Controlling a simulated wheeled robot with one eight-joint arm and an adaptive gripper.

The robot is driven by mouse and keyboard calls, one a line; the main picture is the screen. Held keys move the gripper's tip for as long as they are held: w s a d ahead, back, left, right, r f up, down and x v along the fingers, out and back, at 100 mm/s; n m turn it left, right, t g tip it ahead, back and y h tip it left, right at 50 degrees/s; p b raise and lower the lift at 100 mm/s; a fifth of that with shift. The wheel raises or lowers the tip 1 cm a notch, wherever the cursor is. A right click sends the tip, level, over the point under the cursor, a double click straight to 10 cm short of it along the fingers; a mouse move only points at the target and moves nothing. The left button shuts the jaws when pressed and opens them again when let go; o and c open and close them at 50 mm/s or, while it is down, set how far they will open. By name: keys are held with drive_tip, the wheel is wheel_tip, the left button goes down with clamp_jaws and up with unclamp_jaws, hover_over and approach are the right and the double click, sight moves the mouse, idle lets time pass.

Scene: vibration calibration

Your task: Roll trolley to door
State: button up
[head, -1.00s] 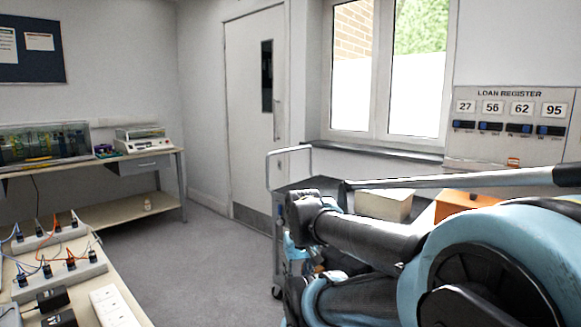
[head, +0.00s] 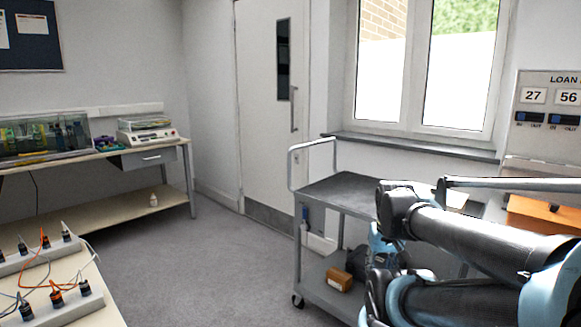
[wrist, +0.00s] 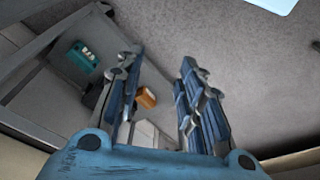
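The trolley (head: 328,190) is grey with two shelves, a tubular push handle (head: 291,168) at its left end and castors. It stands right of centre in the head view, below the window, partly hidden by my arm. Its lower shelf (head: 318,287) holds an orange-brown box and a dark bag. The door (head: 262,120) is pale, with a narrow dark glass panel and a vertical pull handle, and looks shut. It stands behind and left of the trolley. My gripper (wrist: 160,62) shows in the wrist view with its two fingers apart and nothing visible between the tips.
A bench (head: 120,209) with instruments stands along the left wall. A nearer table (head: 97,309) with wired connector strips fills the lower left corner. The grey floor (head: 215,250) between the benches and trolley is clear. A loan register board (head: 545,105) hangs at right.

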drive_tip(key=w+r+n+h, duration=0.3)
drive_tip(key=w+r+n, duration=0.2)
drive_tip(key=w+r, duration=0.6)
drive_tip(key=w+r+n+h, duration=0.3)
drive_tip(key=w+r+n, duration=0.3)
drive_tip(key=w, duration=1)
drive_tip(key=w+a+r+n+t+h, duration=0.2)
drive_tip(key=w+a+n+t+h, duration=0.5)
drive_tip(key=w+a, duration=1.6)
drive_tip(key=n+t, duration=0.3)
drive_tip(key=n, duration=0.5)
approach(289, 163)
drive_tip(key=shift+h, duration=0.3)
drive_tip(key=x, duration=0.7)
drive_tip(key=w+a+x, duration=0.1)
drive_tip(key=x, duration=0.2)
drive_tip(key=shift+w+d+f, duration=0.3)
drive_tip(key=shift+d+f, duration=0.05)
